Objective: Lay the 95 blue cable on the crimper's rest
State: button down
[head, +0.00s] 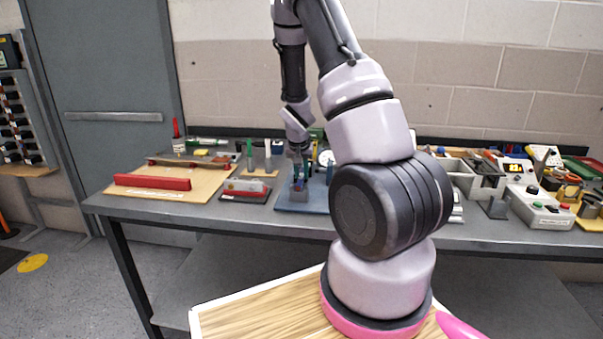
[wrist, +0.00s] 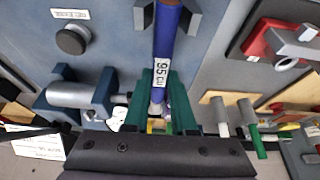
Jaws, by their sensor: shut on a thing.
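The blue cable (wrist: 163,40) carries a white "95 CU" label and runs up the wrist view between the two green fingers of my gripper (wrist: 162,82). My gripper is shut on the cable near its label. Beyond the fingers, the cable passes between two grey prongs (wrist: 191,20) on a blue-grey base plate (wrist: 110,60); I cannot tell whether it touches them. A brownish end of the cable shows at the top edge. In the head view my gripper (head: 299,158) is low over the blue base plate (head: 290,206), and the cable is too small to make out clearly.
A blue bracket with a grey cylinder (wrist: 78,95) and a black knob (wrist: 72,39) stand left of the cable. A red and grey tool (head: 246,188) lies left of the plate. A red bar (head: 152,182) lies farther left. Instruments crowd the bench's right side.

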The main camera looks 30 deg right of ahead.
jog(key=shift+f, duration=0.25)
dwell(0.4)
jog(key=c, duration=0.7)
grip_release()
jog(key=shift+o, duration=0.2)
jog(key=shift+r, duration=3.5)
